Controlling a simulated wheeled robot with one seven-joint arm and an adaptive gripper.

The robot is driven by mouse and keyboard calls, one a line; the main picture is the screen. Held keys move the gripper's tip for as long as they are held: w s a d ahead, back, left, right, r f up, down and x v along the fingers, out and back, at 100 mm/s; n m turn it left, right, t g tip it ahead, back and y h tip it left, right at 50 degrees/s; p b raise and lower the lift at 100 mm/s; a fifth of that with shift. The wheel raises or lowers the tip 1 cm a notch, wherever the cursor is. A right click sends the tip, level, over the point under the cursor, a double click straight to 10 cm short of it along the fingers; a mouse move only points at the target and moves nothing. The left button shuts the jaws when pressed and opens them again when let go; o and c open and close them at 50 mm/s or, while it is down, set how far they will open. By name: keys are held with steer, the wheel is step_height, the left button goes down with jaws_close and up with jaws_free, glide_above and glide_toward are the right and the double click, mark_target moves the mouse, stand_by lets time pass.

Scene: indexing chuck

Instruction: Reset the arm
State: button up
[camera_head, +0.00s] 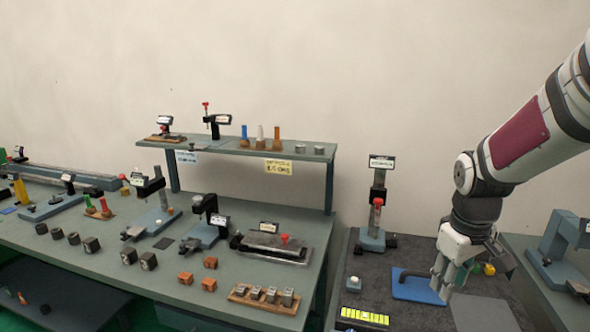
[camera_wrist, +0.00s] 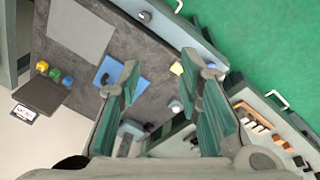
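My gripper (camera_head: 447,287) hangs fingers-down above the dark work surface (camera_head: 375,277) at the right in the head view. In the wrist view my gripper (camera_wrist: 160,62) has its two green-padded fingers spread wide, with nothing between them. A blue mat (camera_head: 415,291) with a dark bent rod (camera_head: 415,273) lies beside and below the gripper; the mat also shows in the wrist view (camera_wrist: 112,65) by the left finger. My arm reaches in from the upper right. The gripper hides part of the surface behind it.
A grey machine (camera_head: 560,250) stands at right. The green workbench (camera_head: 165,270) at left holds many blocks and fixtures.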

steer(key=s+a+r+m+t, duration=0.2)
steer(key=s+a+r, duration=0.3)
steer(key=s, duration=0.4)
steer(key=s+a+r+m+t+y, duration=0.1)
steer(key=s+a+r+t, duration=0.1)
steer(key=s+a+r, duration=0.4)
steer(key=s+r, duration=0.1)
steer(key=s, duration=0.2)
steer(key=shift+s+a+r+m, duration=0.2)
steer(key=shift+s+a+m, duration=0.1)
steer(key=shift+m, duration=0.1)
